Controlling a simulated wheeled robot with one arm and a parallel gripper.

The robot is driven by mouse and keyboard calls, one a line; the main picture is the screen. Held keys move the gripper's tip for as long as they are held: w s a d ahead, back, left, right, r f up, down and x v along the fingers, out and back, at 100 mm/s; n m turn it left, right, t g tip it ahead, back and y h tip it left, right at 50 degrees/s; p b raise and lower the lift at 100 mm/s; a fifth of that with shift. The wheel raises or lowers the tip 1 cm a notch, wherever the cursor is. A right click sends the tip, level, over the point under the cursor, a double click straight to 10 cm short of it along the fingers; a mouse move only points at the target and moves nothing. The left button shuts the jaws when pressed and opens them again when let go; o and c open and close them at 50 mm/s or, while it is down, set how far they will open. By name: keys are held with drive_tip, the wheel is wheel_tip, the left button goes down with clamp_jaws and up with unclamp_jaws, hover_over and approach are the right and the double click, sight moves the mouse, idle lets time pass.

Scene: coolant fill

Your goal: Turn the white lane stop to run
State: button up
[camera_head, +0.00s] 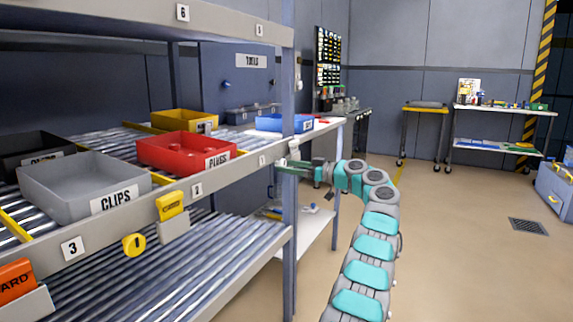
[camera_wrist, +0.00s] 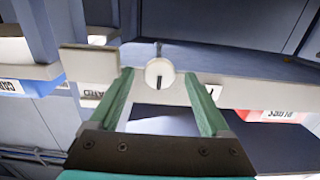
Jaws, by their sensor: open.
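The white lane stop is a round white knob with a dark line across its face; it shows in the wrist view (camera_wrist: 160,73) on the pale shelf rail. The line runs about upright in that picture. My gripper (camera_wrist: 159,75) is open, its two green fingers one on each side of the knob in the picture, with a gap on both sides. I cannot tell how deep the knob sits between the fingertips. In the head view my gripper (camera_head: 283,167) reaches to the right end of the shelf rail and hides most of the knob.
Grey (camera_head: 70,195) and red (camera_head: 180,150) bins stand on the rollers. A shelf post (camera_head: 289,230) stands beside my gripper.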

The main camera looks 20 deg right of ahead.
drive_tip(key=shift+w+a, duration=0.45)
drive_tip(key=shift+w, duration=0.15)
drive_tip(key=shift+c, duration=0.3)
clamp_jaws()
